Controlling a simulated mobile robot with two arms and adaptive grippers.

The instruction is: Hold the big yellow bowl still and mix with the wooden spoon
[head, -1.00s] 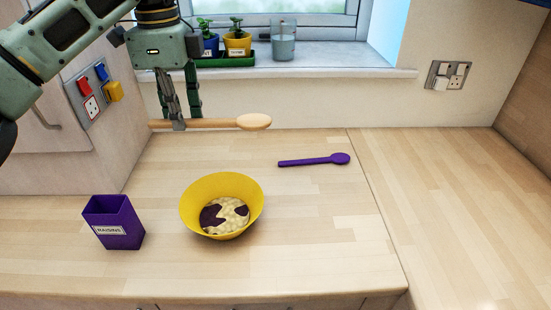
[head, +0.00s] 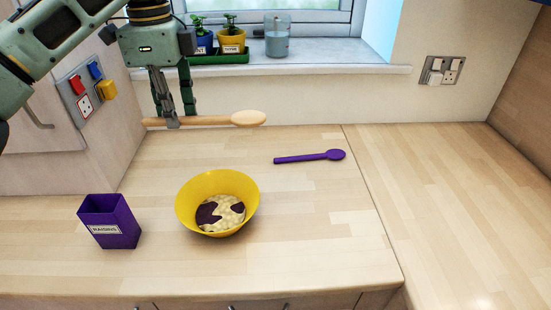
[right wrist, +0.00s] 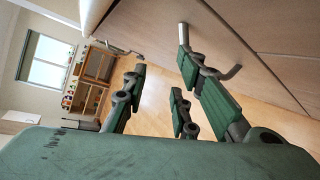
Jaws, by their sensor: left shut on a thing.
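The big yellow bowl (head: 186,208) stands upright on the worktop, with pale bits and dark patches inside. My left gripper (head: 171,122) is shut on the handle of the wooden spoon (head: 248,118). It holds the spoon level, its head to the right, above the worktop behind the bowl and apart from it. My right gripper (right wrist: 160,76) shows only in the right wrist view. Its fingers are spread with nothing seen between them, near a cupboard front, away from the bowl.
A purple raisins box (head: 110,222) stands left of the bowl. A purple spoon (head: 310,157) lies behind it to the right. Plant pots (head: 231,42) and a glass jar (head: 277,40) stand on the windowsill (head: 330,69). The worktop (head: 450,210) at right is clear.

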